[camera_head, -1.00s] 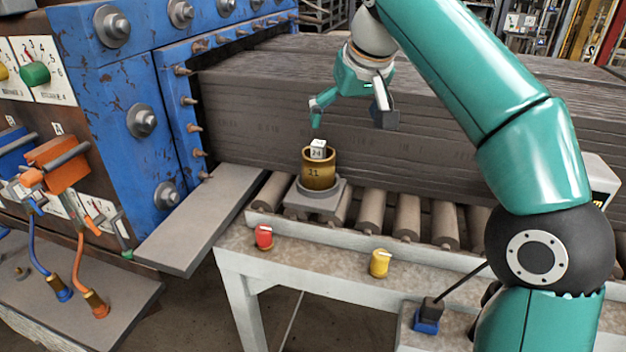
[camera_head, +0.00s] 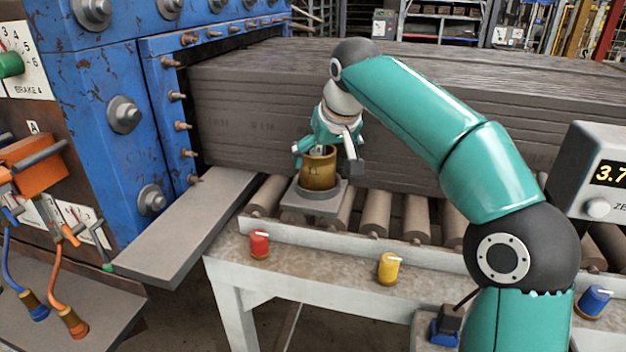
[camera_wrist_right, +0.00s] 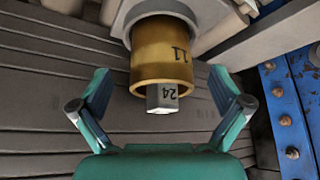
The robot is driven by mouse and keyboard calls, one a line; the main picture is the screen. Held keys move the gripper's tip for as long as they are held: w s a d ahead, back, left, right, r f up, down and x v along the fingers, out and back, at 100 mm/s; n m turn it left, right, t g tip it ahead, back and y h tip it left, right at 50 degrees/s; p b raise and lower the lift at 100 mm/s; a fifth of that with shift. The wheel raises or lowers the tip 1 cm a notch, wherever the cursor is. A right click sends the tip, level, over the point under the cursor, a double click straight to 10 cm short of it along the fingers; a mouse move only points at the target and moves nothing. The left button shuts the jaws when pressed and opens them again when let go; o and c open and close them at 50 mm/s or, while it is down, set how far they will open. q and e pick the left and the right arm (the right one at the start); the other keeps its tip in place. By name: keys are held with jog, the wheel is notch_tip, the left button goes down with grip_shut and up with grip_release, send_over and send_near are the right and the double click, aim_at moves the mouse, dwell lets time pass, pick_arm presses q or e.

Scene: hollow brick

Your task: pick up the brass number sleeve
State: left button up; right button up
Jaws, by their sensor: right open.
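The brass number sleeve (camera_head: 318,171) stands upright on a small grey plate (camera_head: 314,197) over the conveyor rollers. In the right wrist view the sleeve (camera_wrist_right: 161,55) shows the number 11, and a grey square post (camera_wrist_right: 163,97) marked 24 sticks out of its open end. My right gripper (camera_head: 326,160) is at the sleeve's upper part in the head view. In the right wrist view my right gripper (camera_wrist_right: 160,104) is open, one finger on each side of the sleeve's end, with gaps on both sides. My left gripper is not in view.
Red (camera_head: 259,243), yellow (camera_head: 388,268) and blue (camera_head: 594,301) knobs stand along the conveyor frame's front. A stack of dark slabs (camera_head: 420,110) rises behind the sleeve. The blue machine (camera_head: 110,150) is at left. A display box (camera_head: 590,175) stands at right.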

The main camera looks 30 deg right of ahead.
aim_at(319, 171)
jog(key=shift+x, duration=2.8)
jog(key=c, duration=1.4)
jog(key=shift+w+r, duration=0.1)
jog(key=shift+c, duration=0.7)
jog(key=shift+r, duration=0.15)
